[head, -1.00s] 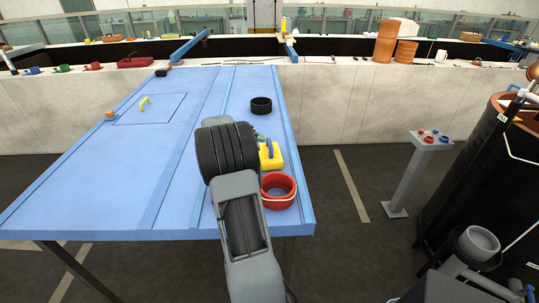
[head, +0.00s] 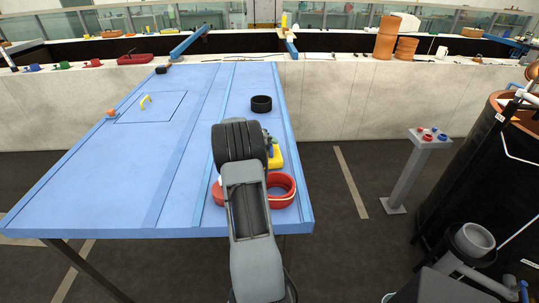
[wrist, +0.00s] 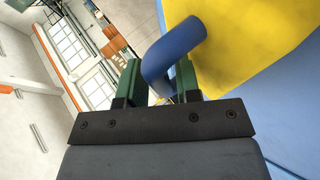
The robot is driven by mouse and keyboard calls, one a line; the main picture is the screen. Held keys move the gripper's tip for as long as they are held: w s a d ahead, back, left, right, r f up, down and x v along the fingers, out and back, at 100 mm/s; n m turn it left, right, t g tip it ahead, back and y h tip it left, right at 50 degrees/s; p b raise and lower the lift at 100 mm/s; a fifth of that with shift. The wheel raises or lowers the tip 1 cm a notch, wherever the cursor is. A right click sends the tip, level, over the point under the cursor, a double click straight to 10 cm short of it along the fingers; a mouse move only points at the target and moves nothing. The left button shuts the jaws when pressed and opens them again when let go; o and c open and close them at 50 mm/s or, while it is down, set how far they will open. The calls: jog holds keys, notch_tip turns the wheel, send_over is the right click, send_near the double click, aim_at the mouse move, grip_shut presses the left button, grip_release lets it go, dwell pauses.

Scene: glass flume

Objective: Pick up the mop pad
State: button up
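A yellow piece with a blue bent handle, which I take to be the mop pad (head: 277,159), lies near the right side of the blue table, partly hidden behind my arm. In the wrist view its yellow body (wrist: 255,45) fills the upper right, and its blue handle (wrist: 178,47) bends down toward my fingers. My gripper (wrist: 160,82) has two green fingers standing apart, with the handle's bent end at the gap between them. A gap shows beside the left finger, so the grip looks open. In the head view my arm hides the fingertips.
The blue table (head: 110,185) has raised strips and a right edge rail. Red rings (head: 283,200) lie near its front right corner, partly behind my arm. A black ring (head: 261,103) stands farther back. A yellow handle (head: 146,99) sits on the left panel, where the surface is mostly clear.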

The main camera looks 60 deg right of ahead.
grip_shut()
jog(key=shift+r, duration=0.15)
